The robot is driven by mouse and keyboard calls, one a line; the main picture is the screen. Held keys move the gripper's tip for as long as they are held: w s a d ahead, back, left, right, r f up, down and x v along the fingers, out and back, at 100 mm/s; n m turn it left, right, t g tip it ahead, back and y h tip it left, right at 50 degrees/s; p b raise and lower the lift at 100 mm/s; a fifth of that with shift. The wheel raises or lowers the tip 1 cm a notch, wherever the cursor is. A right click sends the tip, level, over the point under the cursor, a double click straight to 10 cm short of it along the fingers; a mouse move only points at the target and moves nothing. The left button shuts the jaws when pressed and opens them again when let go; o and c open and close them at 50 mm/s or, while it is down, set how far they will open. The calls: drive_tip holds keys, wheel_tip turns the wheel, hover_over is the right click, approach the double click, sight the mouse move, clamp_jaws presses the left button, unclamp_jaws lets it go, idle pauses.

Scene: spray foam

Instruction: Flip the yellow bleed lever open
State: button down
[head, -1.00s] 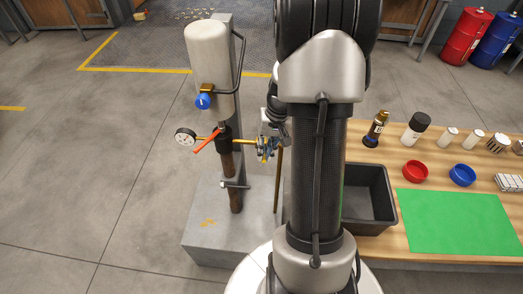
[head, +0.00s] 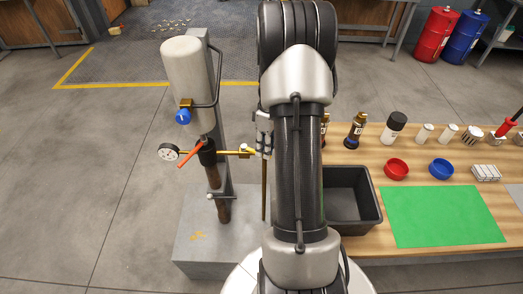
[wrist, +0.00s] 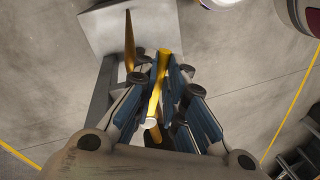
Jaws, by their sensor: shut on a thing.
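The yellow bleed lever (wrist: 160,75) is a yellow bar with a pale round end, lying between my finger pads in the wrist view. My gripper (wrist: 160,95) is closed around it, with blue pads on both sides. In the head view my gripper (head: 263,142) is at the right end of the brass side pipe (head: 232,152), beside its small valve body (head: 244,148). My arm stands close to the right, and the lever cannot be made out clearly there.
A pale cylinder (head: 186,68) with a blue knob (head: 183,117), a gauge (head: 169,152) and an orange-red handle (head: 191,152) stands left of my gripper. A thin brown rod (head: 264,190) rises below it. A black bin (head: 355,190) and wooden bench (head: 400,160) are right.

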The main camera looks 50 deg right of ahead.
drive_tip(key=shift+w+d+n+g+h+p, duration=0.15)
drive_tip(key=shift+w+d+n+p, duration=0.25)
drive_tip(key=shift+n, duration=0.45)
drive_tip(key=shift+w+d+n+g+h+p, duration=0.1)
drive_tip(key=shift+w+d+n+p, duration=0.1)
drive_tip(key=shift+d+n, duration=0.5)
drive_tip(key=shift+w+d+n+g+h+p, duration=0.15)
drive_tip(key=shift+w+d+n+p, duration=0.15)
drive_tip(key=shift+n, duration=0.65)
drive_tip(key=c, duration=1.7)
unclamp_jaws()
drive_tip(key=shift+o, duration=0.2)
wheel_tip(320, 180, up, 12)
drive_tip(key=w+d, duration=0.1)
drive_tip(key=shift+w+d, duration=0.3)
drive_tip(key=shift+d, duration=0.1)
drive_tip(key=shift+f, duration=0.1)
